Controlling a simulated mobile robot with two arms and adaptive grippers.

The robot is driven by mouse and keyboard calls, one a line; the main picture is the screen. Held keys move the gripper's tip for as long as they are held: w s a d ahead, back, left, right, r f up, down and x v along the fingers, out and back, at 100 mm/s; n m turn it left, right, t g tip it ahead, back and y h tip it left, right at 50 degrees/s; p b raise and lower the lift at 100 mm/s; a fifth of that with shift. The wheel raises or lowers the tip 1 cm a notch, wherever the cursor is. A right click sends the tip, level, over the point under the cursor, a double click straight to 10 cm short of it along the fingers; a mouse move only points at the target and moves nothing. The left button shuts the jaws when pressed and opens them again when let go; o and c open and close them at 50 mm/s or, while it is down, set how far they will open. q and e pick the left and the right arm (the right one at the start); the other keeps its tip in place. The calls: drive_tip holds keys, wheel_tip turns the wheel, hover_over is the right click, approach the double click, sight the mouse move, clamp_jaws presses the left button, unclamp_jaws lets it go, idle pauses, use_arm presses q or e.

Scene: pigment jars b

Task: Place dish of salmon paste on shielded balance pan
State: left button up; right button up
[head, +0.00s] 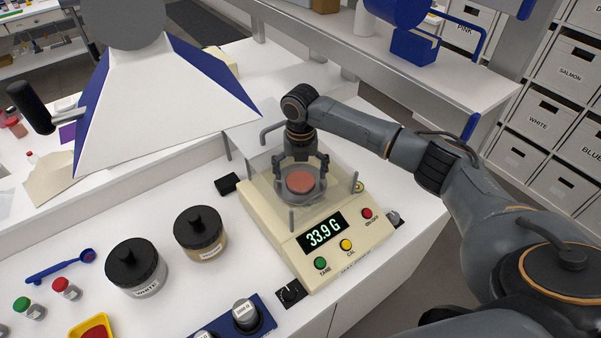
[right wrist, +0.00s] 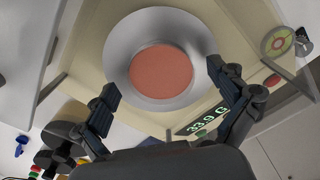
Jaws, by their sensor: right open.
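The dish of salmon paste (head: 300,182) sits on the pan of the cream balance (head: 308,243), inside its clear shield. The balance display reads 33.9 G. In the right wrist view the salmon paste (right wrist: 161,72) shows as a pinkish disc in the middle of a round grey metal surface (right wrist: 128,42). My right gripper (head: 301,163) is just above the dish, pointing down. Its fingers (right wrist: 168,98) are spread open on either side and hold nothing; a gap shows between them and the paste. My left gripper is not in view.
A white jar (head: 137,273) and another black-lidded jar (head: 201,238) stand left of the balance. A blue weight holder (head: 264,329) lies in front. A white hood (head: 165,100) hangs at upper left, and a shelf (head: 420,75) runs behind my right arm.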

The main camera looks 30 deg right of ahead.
sight(300, 181)
wheel_tip(300, 181, up, 12)
drive_tip(key=b, duration=0.3)
drive_tip(key=shift+r, duration=0.2)
drive_tip(key=shift+c, duration=0.2)
idle(1.0)
